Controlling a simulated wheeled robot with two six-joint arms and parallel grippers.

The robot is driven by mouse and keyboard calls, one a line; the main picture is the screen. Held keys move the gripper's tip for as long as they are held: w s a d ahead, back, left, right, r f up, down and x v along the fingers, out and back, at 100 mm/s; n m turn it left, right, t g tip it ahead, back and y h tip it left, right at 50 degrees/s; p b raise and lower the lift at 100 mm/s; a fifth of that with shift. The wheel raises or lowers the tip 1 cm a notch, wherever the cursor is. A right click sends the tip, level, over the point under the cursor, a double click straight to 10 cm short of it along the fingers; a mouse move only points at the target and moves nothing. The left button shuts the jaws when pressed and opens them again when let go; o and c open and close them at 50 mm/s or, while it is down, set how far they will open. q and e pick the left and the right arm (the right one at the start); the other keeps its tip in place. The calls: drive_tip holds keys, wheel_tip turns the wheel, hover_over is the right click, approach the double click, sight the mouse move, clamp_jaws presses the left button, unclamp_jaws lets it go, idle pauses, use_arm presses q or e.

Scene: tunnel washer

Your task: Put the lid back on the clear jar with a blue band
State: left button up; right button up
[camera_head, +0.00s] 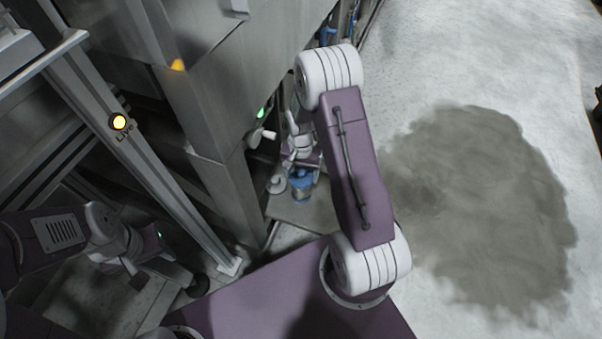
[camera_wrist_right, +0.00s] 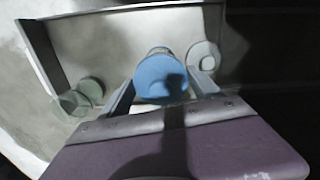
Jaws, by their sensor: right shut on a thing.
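A round blue lid (camera_wrist_right: 160,80) is between the two fingers of my right gripper (camera_wrist_right: 163,92), which is shut on it. In the head view the blue lid (camera_head: 300,178) shows just below the right gripper (camera_head: 302,163). A clear jar (camera_head: 301,194) with a bluish tint shows directly under the lid; a small part of a jar (camera_wrist_right: 160,51) shows behind the lid in the wrist view. I cannot tell whether lid and jar touch.
A white round-topped container (camera_wrist_right: 203,56) stands near the lid, also seen in the head view (camera_head: 276,184). A clear jar with a green top (camera_wrist_right: 82,98) is at the left of the metal shelf (camera_wrist_right: 115,45). Steel machine panels (camera_head: 215,150) rise beside the shelf. A wet patch (camera_head: 480,200) covers the floor at right.

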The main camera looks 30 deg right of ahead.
drive_tip(key=shift+p, duration=0.35)
idle(0.5)
drive_tip(key=o, duration=1.4)
drive_tip(key=shift+r, duration=0.15)
wheel_tip(320, 180, up, 7)
drive_tip(key=p, duration=0.7)
drive_tip(key=shift+c, duration=0.9)
clamp_jaws()
